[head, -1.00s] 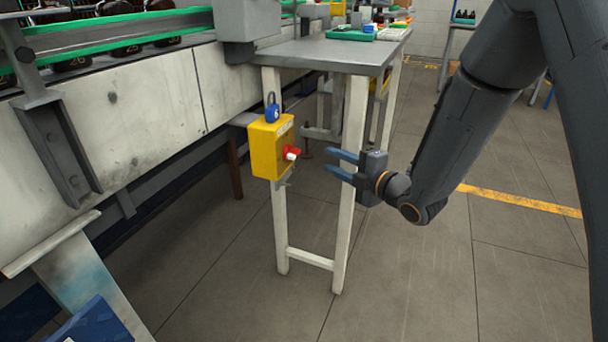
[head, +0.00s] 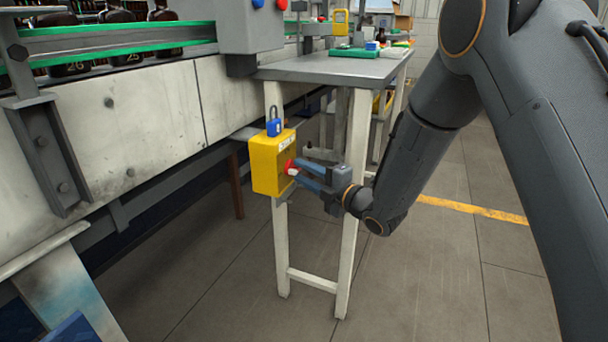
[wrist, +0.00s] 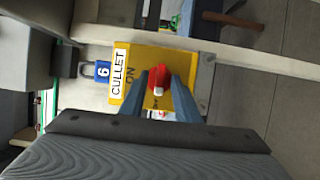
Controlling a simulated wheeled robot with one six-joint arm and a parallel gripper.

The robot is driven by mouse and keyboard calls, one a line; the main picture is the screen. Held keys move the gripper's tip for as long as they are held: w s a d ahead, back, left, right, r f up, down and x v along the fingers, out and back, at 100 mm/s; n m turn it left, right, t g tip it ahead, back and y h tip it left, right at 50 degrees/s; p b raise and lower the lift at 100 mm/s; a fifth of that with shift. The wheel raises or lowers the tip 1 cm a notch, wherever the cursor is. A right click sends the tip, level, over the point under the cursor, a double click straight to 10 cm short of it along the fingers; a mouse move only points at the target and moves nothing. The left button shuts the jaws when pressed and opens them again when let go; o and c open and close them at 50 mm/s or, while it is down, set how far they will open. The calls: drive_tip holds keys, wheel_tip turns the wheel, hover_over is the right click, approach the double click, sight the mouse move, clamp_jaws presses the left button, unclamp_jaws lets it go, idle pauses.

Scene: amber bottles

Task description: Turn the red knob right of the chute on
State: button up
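The red knob (head: 290,164) with a white tip sits on the front face of a yellow box (head: 265,166) fixed by a table leg. In the wrist view the knob (wrist: 159,76) has its white mark toward the picture's bottom. The word ON is printed left of it, beside a CULLET label (wrist: 119,72); another small marking below the knob is partly hidden. My gripper (head: 300,172) is at the box, its blue fingers on either side of the knob. In the wrist view the fingers look slightly apart from the knob, not closed on it.
The conveyor's pale side panel (head: 150,105) is at left. Open floor (head: 420,270) lies at right.

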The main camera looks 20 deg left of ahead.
clamp_jaws()
drive_tip(key=shift+r+m+p, duration=0.1)
drive_tip(key=shift+m+p, duration=0.2)
drive_tip(key=shift+p, duration=0.1)
drive_tip(key=shift+r+m+g+h+p, duration=0.2)
drive_tip(key=shift+m+g+h+p, duration=0.2)
drive_tip(key=shift+m+p, duration=0.6)
drive_tip(key=m+g+h+p, duration=0.1)
drive_tip(key=m+p, duration=0.1)
drive_tip(key=p, duration=0.1)
drive_tip(key=shift+r+m, duration=0.15)
drive_tip(key=shift+m, duration=0.15)
drive_tip(key=m+p, duration=0.1)
drive_tip(key=m+g+p, duration=0.1)
drive_tip(key=p, duration=0.1)
drive_tip(key=m+g+p, duration=0.1)
drive_tip(key=m+p, duration=0.1)
drive_tip(key=shift+w+r+h, duration=0.1)
drive_tip(key=shift+w+h, duration=0.15)
drive_tip(key=shift+h, duration=0.05)
drive_tip(key=m+g+p, duration=0.2)
drive_tip(key=m, duration=0.1)
drive_tip(key=shift+w+g, duration=0.2)
drive_tip(key=shift+g, duration=0.1)
drive_tip(key=shift+p, duration=0.3)
